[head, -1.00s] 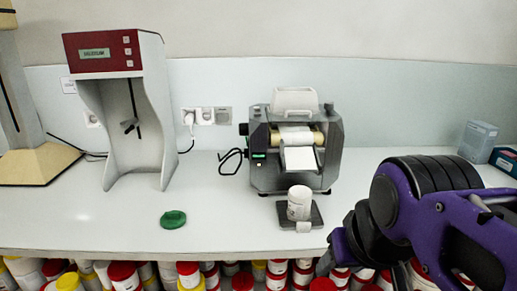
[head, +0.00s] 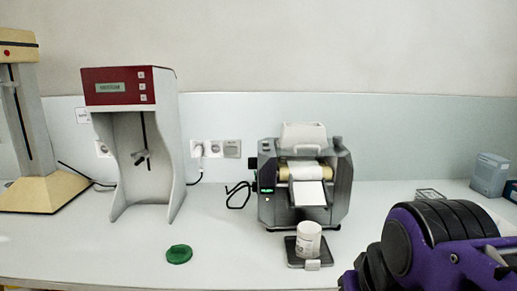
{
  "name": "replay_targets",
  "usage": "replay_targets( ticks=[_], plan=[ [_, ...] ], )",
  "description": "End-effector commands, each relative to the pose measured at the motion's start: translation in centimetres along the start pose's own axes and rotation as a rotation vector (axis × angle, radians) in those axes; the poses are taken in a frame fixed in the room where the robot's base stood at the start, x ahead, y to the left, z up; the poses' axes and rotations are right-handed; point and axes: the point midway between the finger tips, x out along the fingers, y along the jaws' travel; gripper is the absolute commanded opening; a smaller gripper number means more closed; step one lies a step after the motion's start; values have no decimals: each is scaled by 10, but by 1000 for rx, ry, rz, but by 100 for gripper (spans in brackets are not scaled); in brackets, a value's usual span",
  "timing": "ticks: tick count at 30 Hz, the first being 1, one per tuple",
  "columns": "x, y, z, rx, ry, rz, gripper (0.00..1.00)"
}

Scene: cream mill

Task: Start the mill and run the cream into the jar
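The mill (head: 334,193) is a grey machine with rollers, a white hopper (head: 303,136) on top and a sloping white apron (head: 308,193) in front. A small lit green panel (head: 267,190) is on its left side. White cream coats the rollers (head: 304,170). The white jar (head: 308,238) stands upright on a dark square plate (head: 294,256) in front of the mill, below the apron. Whether the jar holds cream cannot be seen. My purple and black arm is at the lower right, right of the jar; my gripper's fingers are not clearly visible.
A green lid (head: 179,254) lies on the white bench (head: 100,250) left of the jar. A red-topped mixer stand (head: 130,88) and a beige machine (head: 40,190) stand further left. Boxes (head: 490,174) sit at the far right. The bench front between mixer and mill is mostly clear.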

Motion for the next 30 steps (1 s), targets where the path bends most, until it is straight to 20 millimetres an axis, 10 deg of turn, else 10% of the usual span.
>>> replay_targets(
  ticks=[7,16,30],
  plan=[
    [0,0,0,0,0,0,51],
    [0,0,0,0,0,0,0],
    [0,0,0,0,0,0,0]
  ],
)
